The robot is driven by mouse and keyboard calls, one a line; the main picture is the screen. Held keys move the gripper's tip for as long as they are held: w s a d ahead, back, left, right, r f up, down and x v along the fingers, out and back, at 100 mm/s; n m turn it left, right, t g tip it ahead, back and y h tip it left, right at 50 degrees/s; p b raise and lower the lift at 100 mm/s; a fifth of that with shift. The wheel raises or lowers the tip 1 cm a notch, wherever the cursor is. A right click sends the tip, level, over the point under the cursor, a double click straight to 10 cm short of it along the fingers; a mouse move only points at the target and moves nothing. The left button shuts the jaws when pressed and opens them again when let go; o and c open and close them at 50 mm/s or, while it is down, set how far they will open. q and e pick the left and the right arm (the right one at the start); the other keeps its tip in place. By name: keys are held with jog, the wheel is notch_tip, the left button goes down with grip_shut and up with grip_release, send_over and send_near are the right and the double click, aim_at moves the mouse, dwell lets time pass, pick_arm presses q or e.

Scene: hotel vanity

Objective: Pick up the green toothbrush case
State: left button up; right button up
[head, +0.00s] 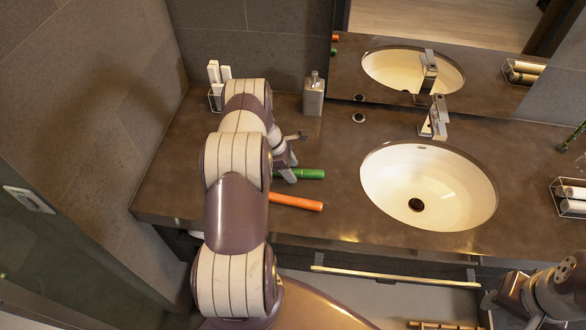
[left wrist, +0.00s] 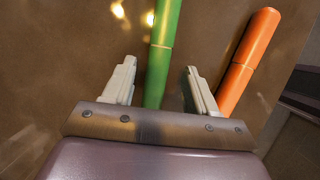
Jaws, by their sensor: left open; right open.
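The green toothbrush case (head: 308,174) lies flat on the brown vanity counter, left of the sink; its left part is hidden behind my left gripper in the head view. In the left wrist view the green case (left wrist: 161,55) runs between the two open fingers of my left gripper (left wrist: 158,82), apart from both. In the head view my left gripper (head: 289,160) is at the case, and its fingers are partly hidden. My right gripper is at the lower right of the head view (head: 530,318), only partly shown, away from the counter objects.
An orange toothbrush case (head: 297,202) lies just in front of the green one and shows right of my fingers in the left wrist view (left wrist: 248,62). A soap dispenser (head: 313,95), the sink (head: 428,187), a faucet (head: 437,118) and a wire rack (head: 569,197) stand around.

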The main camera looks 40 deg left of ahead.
pick_arm(q)
jog(key=shift+w+a+f, duration=0.2)
jog(key=shift+a+f, duration=0.05)
jog(key=shift+f, duration=0.1)
jog(key=shift+s+d+r, duration=0.1)
jog(key=shift+d+r, duration=0.1)
jog(key=shift+d, duration=0.05)
grip_shut()
jog(key=shift+a, duration=0.1)
